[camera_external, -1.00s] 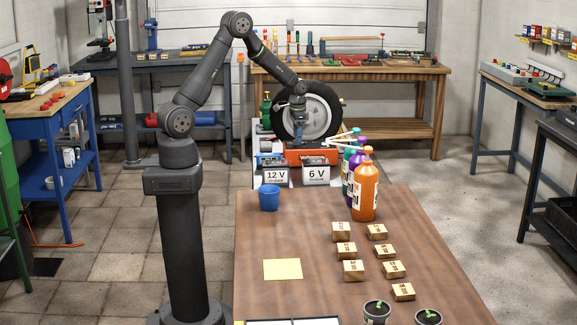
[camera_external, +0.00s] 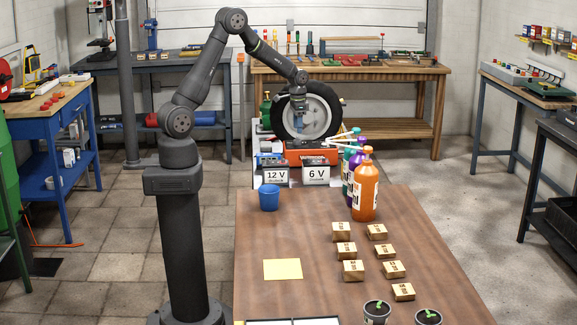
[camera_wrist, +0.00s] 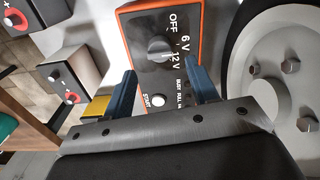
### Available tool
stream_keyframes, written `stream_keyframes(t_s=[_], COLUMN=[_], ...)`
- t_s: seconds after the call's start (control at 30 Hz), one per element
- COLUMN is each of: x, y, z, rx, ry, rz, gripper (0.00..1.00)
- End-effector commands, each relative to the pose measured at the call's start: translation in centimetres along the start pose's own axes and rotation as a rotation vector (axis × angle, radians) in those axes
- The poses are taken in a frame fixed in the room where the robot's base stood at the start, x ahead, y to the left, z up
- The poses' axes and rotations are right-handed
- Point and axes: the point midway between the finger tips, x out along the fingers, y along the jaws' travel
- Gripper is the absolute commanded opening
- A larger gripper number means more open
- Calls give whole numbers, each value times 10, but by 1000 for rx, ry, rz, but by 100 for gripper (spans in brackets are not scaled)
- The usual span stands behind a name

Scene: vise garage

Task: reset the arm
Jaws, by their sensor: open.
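My gripper (camera_external: 298,126) points down in front of the wheel, above the orange charger (camera_external: 311,157). In the wrist view its two blue fingers are spread apart with nothing held between them (camera_wrist: 163,84). Beyond the fingers is the charger's dark panel (camera_wrist: 187,20), with a round grey knob (camera_wrist: 160,50) beside the OFF, 6 V and 12 V labels. A white START button (camera_wrist: 157,99) lies between the fingers in the picture. The fingers appear clear of the panel.
The wheel (camera_external: 322,112) stands close behind my gripper. The 12 V battery (camera_external: 275,176) and 6 V battery (camera_external: 316,174) sit below. The brown table (camera_external: 300,235) holds a blue cup (camera_external: 269,197), bottles (camera_external: 364,190), several wooden blocks and a yellow sheet (camera_external: 283,269).

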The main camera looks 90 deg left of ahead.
Motion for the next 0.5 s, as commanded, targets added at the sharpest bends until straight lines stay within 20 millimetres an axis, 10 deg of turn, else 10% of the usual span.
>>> stream_keyframes(t_s=[0.5], x=[-106], y=[0], z=[0], rx=[0], ry=[4], rz=[-1], gripper=[53])
